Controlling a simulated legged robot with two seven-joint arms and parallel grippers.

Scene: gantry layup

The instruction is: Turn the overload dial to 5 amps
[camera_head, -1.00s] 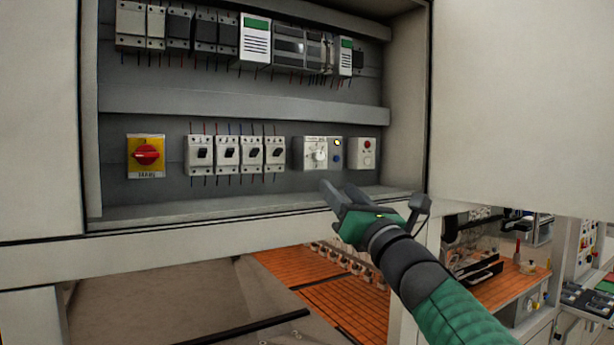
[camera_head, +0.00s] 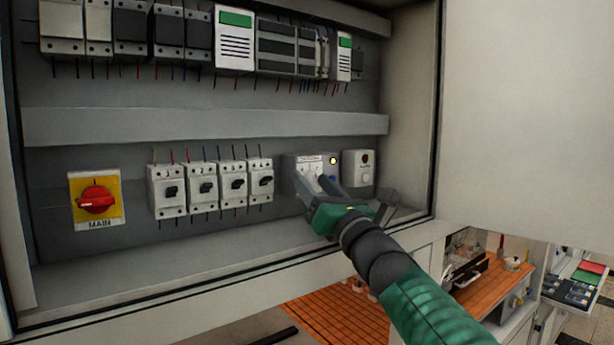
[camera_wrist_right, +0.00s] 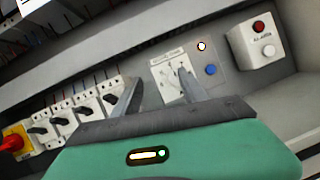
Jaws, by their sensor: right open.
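The overload unit (camera_head: 302,160) is a grey box on the cabinet's lower row, with a white dial plate, a lit amber lamp and a blue button. Its dial plate (camera_wrist_right: 171,82) shows in the wrist view between my right fingers, with the knob partly covered by the right-hand finger. The scale numbers are too small to read. My right gripper (camera_head: 337,188) is open in front of the unit, its fingers toward the dial. In the wrist view the right gripper (camera_wrist_right: 160,95) has nothing between its fingers, and I cannot tell whether a finger touches the knob. My left gripper is not in view.
A small box with a red lamp and white button (camera_head: 358,168) sits right of the unit. Several breakers (camera_head: 210,188) and a red-yellow main switch (camera_head: 96,200) are to the left. The cabinet's lower ledge (camera_head: 180,258) and right wall (camera_head: 410,110) bound the space.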

